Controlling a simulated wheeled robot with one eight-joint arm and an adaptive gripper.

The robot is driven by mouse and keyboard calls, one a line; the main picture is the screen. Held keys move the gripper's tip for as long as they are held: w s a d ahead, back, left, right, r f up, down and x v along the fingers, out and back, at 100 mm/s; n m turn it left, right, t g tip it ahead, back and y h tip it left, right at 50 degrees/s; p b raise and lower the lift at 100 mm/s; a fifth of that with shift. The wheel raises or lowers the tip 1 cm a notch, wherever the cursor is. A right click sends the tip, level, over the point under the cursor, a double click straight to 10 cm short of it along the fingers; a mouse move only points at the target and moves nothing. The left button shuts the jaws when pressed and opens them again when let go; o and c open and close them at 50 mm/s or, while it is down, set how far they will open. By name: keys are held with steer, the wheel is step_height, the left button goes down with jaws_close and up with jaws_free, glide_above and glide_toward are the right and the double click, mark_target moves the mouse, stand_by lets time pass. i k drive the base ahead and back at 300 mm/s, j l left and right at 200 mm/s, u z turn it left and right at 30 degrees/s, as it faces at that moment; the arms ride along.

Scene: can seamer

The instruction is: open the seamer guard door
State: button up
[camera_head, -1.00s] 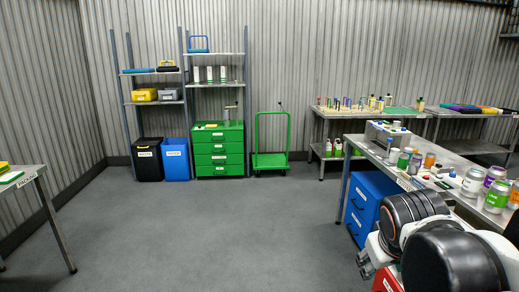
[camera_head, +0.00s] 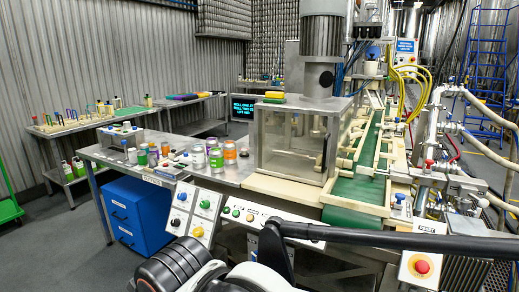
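The can seamer's guard (camera_head: 295,150), a clear box with pale metal edges, stands right of centre under a large steel cylinder head (camera_head: 322,50). Its front clear panel appears closed, but I cannot tell for sure which panel is the door. A bar-like part (camera_head: 322,158) shows at the panel's right side; I cannot tell whether it is a handle. My black and white arm links cross the bottom of the view, in front of the machine. My gripper is not visible.
A control panel (camera_head: 243,214) with buttons fronts the machine. A red emergency stop (camera_head: 422,267) is at lower right. A green conveyor (camera_head: 362,190) runs beside the guard. Cans and jars (camera_head: 215,157) stand on the bench to the left.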

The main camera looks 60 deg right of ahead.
mark_target(294, 144)
steer(key=z, duration=2)
